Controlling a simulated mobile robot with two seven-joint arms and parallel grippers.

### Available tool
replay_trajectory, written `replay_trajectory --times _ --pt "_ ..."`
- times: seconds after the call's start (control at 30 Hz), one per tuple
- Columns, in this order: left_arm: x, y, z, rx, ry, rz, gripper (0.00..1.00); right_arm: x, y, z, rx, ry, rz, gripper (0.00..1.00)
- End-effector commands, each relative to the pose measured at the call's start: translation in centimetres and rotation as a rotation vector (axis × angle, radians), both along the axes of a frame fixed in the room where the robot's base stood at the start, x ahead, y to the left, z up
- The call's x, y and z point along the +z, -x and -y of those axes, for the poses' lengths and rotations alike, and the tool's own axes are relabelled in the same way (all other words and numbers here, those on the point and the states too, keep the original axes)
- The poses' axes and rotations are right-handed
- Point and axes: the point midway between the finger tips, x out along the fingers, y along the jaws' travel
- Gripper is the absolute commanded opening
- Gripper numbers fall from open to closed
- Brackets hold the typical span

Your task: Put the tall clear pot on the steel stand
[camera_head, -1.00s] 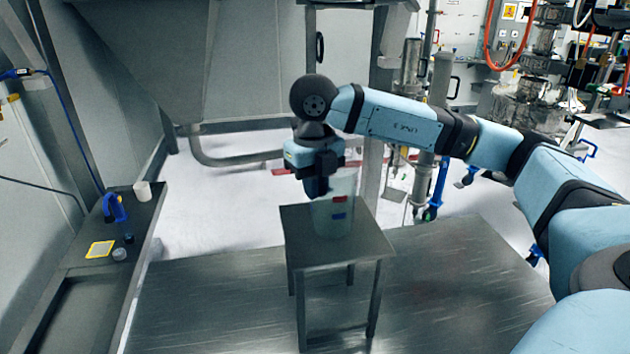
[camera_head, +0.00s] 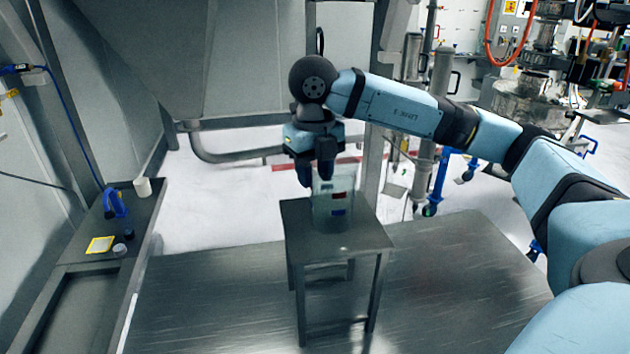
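The tall clear pot (camera_head: 337,208) stands upright on the top of the steel stand (camera_head: 366,238). It carries small red and blue marks. My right gripper (camera_head: 316,180) is at the pot's upper left rim, pointing down. Its two dark fingers show apart with a gap between them, so it looks open. The right finger overlaps the pot's rim in the picture; I cannot tell whether it touches. My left gripper is not in view.
A dark bench (camera_head: 75,245) at the left holds a white cup (camera_head: 142,187), a blue tool (camera_head: 113,205) and a yellow-framed card (camera_head: 100,245). A wide steel surface (camera_head: 450,270) lies around the stand, mostly bare. A steel post (camera_head: 372,165) rises behind the stand.

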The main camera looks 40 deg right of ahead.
Motion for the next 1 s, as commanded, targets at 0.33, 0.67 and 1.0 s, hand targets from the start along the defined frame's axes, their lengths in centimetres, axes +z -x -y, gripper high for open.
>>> replay_trajectory --times 0.33,0.67,1.0 --pt "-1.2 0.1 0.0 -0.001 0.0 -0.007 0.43 5.1 -0.1 -0.1 0.001 -0.001 0.001 0.32" --pt "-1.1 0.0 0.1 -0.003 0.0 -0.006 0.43 5.7 0.0 -0.1 0.0 0.0 0.0 0.32" --pt "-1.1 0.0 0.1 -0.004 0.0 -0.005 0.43 5.7 0.0 -0.1 0.001 0.0 0.0 0.32"
